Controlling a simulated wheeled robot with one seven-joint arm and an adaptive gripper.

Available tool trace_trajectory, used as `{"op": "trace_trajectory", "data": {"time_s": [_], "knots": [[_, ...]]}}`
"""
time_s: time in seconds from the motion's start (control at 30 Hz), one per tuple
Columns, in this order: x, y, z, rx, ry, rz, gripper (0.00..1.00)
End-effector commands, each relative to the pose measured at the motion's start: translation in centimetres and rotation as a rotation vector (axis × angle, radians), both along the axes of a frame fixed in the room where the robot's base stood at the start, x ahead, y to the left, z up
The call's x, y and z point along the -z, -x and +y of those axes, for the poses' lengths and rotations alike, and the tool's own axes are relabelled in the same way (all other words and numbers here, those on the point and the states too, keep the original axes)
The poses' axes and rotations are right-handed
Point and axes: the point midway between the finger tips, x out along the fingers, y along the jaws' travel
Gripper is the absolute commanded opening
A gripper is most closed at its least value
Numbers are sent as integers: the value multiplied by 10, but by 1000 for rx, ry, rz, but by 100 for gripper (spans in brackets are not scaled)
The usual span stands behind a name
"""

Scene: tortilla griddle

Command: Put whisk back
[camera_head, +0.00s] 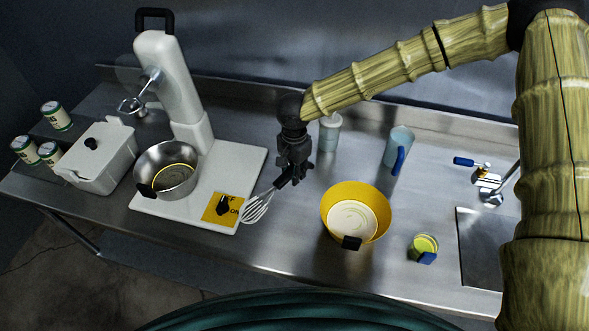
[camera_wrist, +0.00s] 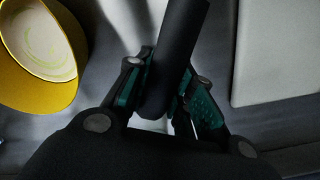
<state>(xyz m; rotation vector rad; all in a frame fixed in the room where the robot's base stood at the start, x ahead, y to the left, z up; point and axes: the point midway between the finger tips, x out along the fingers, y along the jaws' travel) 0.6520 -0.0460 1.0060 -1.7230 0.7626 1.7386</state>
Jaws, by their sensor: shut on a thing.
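My gripper (camera_head: 294,172) is shut on the dark handle of the whisk (camera_head: 257,207) and holds it tilted, wire end down and to the left. In the head view the wires show in front of the right edge of the mixer's white base (camera_head: 245,172), near the yellow switch plate (camera_head: 223,209). Whether the wires touch anything cannot be told. In the wrist view the black handle (camera_wrist: 178,60) runs between the green-padded fingers; the wires are hidden there.
A yellow bowl (camera_head: 330,205) with pale contents stands right of my gripper. A metal bowl (camera_head: 167,169) sits on the mixer base. A bottle (camera_head: 330,133) and a blue-handled jug (camera_head: 398,147) stand behind. A small yellow-and-blue cup (camera_head: 425,246) and a sink (camera_head: 480,245) are at right.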

Motion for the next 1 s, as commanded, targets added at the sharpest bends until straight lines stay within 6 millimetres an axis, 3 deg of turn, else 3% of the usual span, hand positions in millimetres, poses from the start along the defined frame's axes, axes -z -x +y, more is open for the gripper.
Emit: {"op": "trace_trajectory", "data": {"time_s": [1.0], "knots": [[70, 1, 0, 0, 1, -1, 0]]}}
